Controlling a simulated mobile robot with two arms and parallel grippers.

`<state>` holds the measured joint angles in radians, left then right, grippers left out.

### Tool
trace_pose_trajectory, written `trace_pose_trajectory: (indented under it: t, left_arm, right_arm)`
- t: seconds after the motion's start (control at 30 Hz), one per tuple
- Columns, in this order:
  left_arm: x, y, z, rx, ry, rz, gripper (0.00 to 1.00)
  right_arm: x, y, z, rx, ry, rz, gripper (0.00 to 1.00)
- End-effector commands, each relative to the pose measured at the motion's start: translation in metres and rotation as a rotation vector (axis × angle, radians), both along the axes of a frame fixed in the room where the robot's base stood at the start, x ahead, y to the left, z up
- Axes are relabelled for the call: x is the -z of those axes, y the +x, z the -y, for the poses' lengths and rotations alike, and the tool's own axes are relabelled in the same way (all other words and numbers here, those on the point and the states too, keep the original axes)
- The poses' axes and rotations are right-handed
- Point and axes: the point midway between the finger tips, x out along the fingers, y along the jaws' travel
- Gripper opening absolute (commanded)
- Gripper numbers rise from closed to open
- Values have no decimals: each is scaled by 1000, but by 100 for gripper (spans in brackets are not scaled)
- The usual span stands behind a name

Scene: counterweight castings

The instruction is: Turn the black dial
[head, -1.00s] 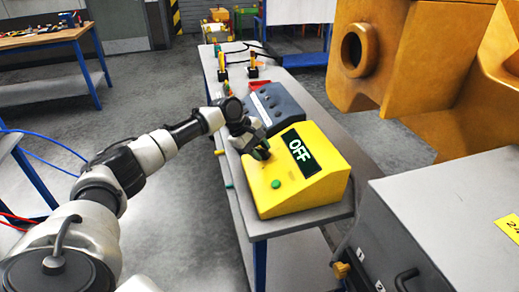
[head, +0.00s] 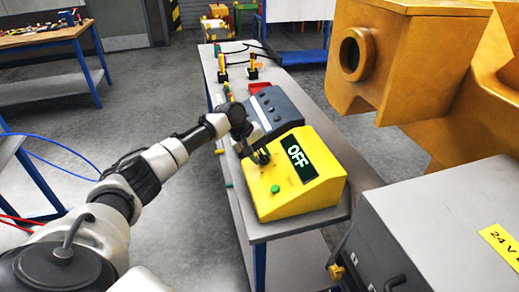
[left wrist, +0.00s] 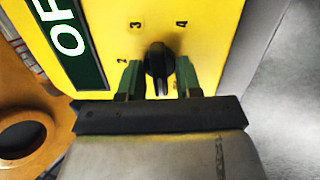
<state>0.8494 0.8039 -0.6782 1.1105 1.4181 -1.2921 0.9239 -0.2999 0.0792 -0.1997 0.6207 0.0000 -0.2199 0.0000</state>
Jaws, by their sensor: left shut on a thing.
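The yellow control box (head: 295,205) stands on the narrow grey table, its dark display (head: 300,157) reading OFF in white. It also fills much of the left wrist view (left wrist: 215,45). The black dial (left wrist: 158,62) is on its face, with the numbers 2, 3 and 4 printed around it. My left gripper (head: 261,158) comes down onto the box from the left. In the left wrist view its green fingers (left wrist: 159,80) are on either side of the dial, shut on it. In the head view the gripper mostly hides the dial. My right gripper is out of view.
A green button (head: 275,189) is on the box's near face. A dark grey box with round knobs (head: 276,107) stands just behind. Yellow-topped levers (head: 251,68) are farther back. A large orange casting (head: 410,60) and a grey cabinet (head: 440,225) are at the right.

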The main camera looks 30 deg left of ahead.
Motion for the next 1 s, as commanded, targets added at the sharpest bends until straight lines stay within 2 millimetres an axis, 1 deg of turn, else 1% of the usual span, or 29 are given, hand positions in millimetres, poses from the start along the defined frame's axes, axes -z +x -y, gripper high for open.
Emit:
trace_pose_trajectory:
  t: [0.03,0.1,0.5,0.73,1.0]
  left_arm:
    - [-2,0,1,38,13,10,11]
    - [-2,0,1,96,38,32,11]
    - [-1,1,2,378,157,134,11]
    - [-1,1,3,472,197,169,11]
    - [-1,1,2,515,217,186,11]
  right_arm:
    - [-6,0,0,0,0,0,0]
    - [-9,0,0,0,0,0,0]
    - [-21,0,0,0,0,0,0]
    - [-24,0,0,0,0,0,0]
    - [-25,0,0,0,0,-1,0]
